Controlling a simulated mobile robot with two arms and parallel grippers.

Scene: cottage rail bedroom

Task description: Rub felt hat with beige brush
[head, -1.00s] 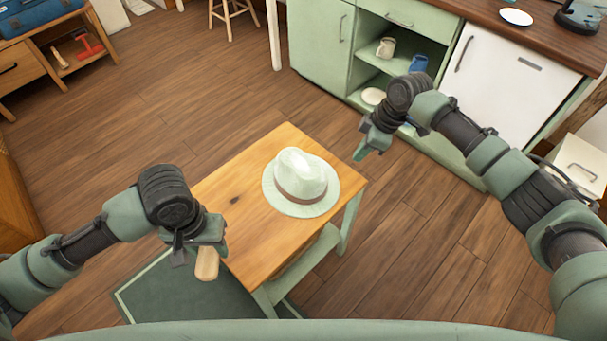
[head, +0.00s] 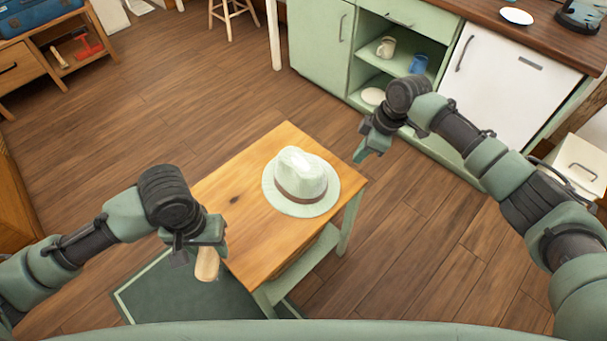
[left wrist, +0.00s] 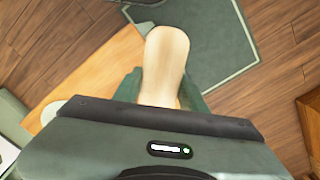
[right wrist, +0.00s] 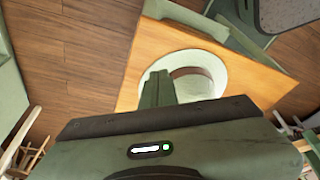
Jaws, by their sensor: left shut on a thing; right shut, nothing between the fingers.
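The pale felt hat (head: 302,180) with a brown band sits brim down on the small wooden table (head: 240,232). Part of it also shows in the right wrist view (right wrist: 205,72). My left gripper (head: 205,250) is shut on the beige brush (head: 207,264) at the table's left front edge, left of the hat and apart from it. The brush's rounded beige end fills the middle of the left wrist view (left wrist: 166,60); its rest is hidden by the gripper. My right gripper (head: 362,152) is shut and empty, above and right of the hat, not touching it.
A green cabinet (head: 318,45) with mugs and a white-fronted appliance (head: 505,75) stand at the back right. A shelf unit (head: 60,60) stands back left. The floor between is open.

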